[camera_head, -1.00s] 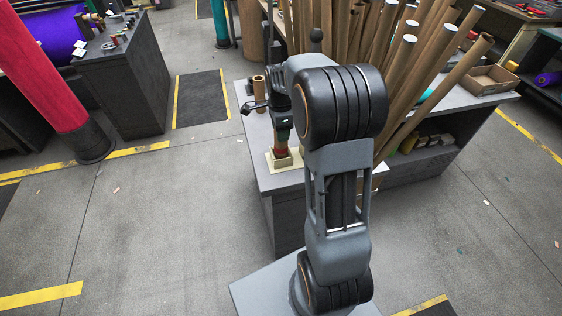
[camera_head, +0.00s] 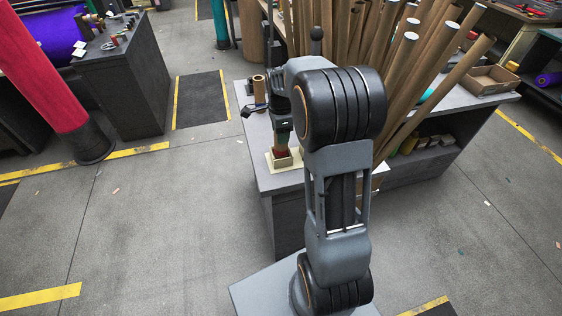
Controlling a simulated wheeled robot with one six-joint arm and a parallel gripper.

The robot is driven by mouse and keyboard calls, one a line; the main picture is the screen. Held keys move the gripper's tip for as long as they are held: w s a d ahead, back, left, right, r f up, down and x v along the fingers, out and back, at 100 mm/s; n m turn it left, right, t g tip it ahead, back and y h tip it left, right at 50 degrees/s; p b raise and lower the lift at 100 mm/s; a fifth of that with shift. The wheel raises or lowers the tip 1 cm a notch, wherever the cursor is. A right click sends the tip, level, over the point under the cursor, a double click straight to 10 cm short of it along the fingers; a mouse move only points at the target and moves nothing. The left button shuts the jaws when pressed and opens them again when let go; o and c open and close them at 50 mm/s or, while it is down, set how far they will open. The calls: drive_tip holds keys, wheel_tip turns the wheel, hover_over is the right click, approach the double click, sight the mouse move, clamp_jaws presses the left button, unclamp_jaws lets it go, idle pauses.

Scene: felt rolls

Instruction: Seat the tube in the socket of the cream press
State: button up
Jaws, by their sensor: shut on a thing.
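The cream press (camera_head: 285,164) sits near the front left corner of the grey bench, with a raised square socket on its base. The tube (camera_head: 282,146) is a short upright piece, brownish above with a red lower end. Its red end shows at the socket's mouth and seems to be inside the rim; how deep it sits is hidden. My gripper (camera_head: 281,132) is above the press, pointing down and shut on the tube's upper part. The fingers are small and dark here, and my arm covers the area to their right.
A small cardboard roll (camera_head: 259,88) stands on the bench (camera_head: 262,180) behind my gripper. Several long cardboard tubes (camera_head: 425,65) lean up on the right beyond my arm. An open box (camera_head: 492,80) lies at the bench's right end.

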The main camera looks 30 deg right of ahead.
drive_tip(key=shift+f+b, duration=0.65)
drive_tip(key=shift+f, duration=0.35)
idle(0.7)
drive_tip(key=o, duration=1.1)
drive_tip(key=shift+c, duration=0.3)
drive_tip(key=shift+c, duration=0.6)
drive_tip(key=shift+c, duration=0.8)
